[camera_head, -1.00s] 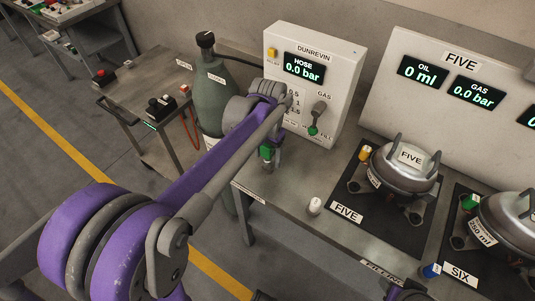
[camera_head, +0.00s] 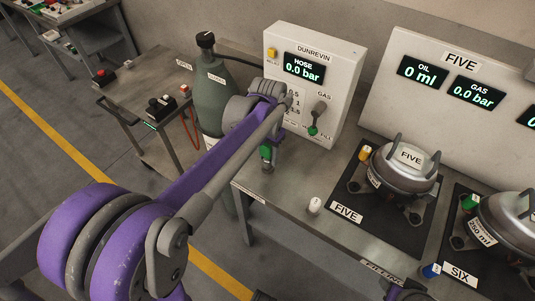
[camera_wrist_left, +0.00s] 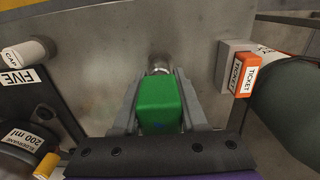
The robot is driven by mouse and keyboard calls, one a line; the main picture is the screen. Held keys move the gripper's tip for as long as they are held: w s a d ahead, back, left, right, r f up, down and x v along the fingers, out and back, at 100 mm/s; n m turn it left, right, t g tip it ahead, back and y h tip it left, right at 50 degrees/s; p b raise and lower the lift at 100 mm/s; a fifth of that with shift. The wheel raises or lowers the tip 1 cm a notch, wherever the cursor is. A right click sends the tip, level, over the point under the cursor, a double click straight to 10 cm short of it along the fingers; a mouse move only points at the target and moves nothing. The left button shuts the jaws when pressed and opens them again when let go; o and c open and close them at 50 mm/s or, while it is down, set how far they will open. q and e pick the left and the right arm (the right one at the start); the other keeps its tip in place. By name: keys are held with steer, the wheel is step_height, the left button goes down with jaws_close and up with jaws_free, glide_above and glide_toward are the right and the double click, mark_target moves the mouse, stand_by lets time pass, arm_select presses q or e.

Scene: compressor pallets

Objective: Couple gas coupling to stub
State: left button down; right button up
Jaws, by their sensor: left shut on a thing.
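My left gripper (camera_head: 266,158) hangs at the bench's left side, in front of the DUNREVIN box. It is shut on a green block, the gas coupling (camera_head: 266,153). In the left wrist view the coupling (camera_wrist_left: 160,100) sits between the two fingers (camera_wrist_left: 158,112), with a silver round end (camera_wrist_left: 159,65) beyond it. Compressor FIVE (camera_head: 404,168) stands on its dark mat to the right, with a yellow-topped fitting (camera_head: 366,153) at its left side. I cannot tell which fitting is the stub. The coupling is well apart from this compressor.
A white cap (camera_head: 314,205) stands on the bench (camera_head: 285,190) left of the FIVE mat. Compressor SIX (camera_head: 508,215) is at the right edge. A grey-green cylinder (camera_head: 211,100) stands behind my left forearm. An orange ticket block (camera_wrist_left: 246,74) shows in the wrist view.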

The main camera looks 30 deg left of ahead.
arm_select(q)
steer(key=shift+r+p, duration=1.75)
steer(key=shift+r, duration=1.2)
